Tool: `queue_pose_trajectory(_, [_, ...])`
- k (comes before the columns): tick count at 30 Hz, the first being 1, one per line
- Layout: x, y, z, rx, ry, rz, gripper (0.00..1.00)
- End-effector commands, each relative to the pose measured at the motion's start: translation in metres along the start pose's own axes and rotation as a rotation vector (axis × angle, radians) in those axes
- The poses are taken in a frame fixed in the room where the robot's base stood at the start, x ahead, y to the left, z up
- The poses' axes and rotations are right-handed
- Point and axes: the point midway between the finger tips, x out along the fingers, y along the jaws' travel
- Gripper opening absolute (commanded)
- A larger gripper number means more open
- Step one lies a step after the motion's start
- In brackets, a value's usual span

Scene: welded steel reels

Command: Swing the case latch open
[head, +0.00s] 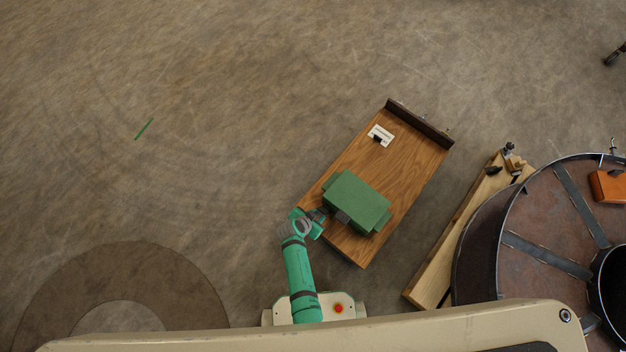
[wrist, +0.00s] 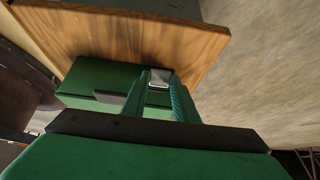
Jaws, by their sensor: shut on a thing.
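The green case (head: 358,202) lies on a wooden table (head: 415,170), near the table's lower end in the head view. Its green side (wrist: 95,77) fills the middle left of the wrist view. The case latch (wrist: 158,79), a small pale grey metal piece, shows between my fingertips at the case's edge. My gripper (wrist: 159,88) is shut on the latch, with one finger on each side of it. In the head view my gripper (head: 322,214) reaches the case's lower left side. A grey block on that side partly hides the contact. How far the latch is turned I cannot tell.
A white plate with a black part (head: 380,135) lies at the table's far end, by a dark raised edge (head: 419,124). A wooden bench (head: 455,242) and a large steel reel (head: 540,235) stand to the right.

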Motion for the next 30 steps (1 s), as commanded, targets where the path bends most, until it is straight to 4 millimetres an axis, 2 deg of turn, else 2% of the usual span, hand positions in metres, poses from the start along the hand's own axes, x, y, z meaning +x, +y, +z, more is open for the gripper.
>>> queue_pose_trajectory(15, [0.0021,0.0039,-0.0045,0.011,0.019,0.007,0.00])
queue_pose_trajectory(16, [0.0021,0.0039,-0.0045,0.011,0.019,0.007,0.31])
queue_pose_trajectory(18, [0.0021,0.0040,-0.0042,0.011,0.018,0.007,0.45])
queue_pose_trajectory(30, [-0.0032,0.0039,-0.0021,0.009,0.016,0.007,0.45])
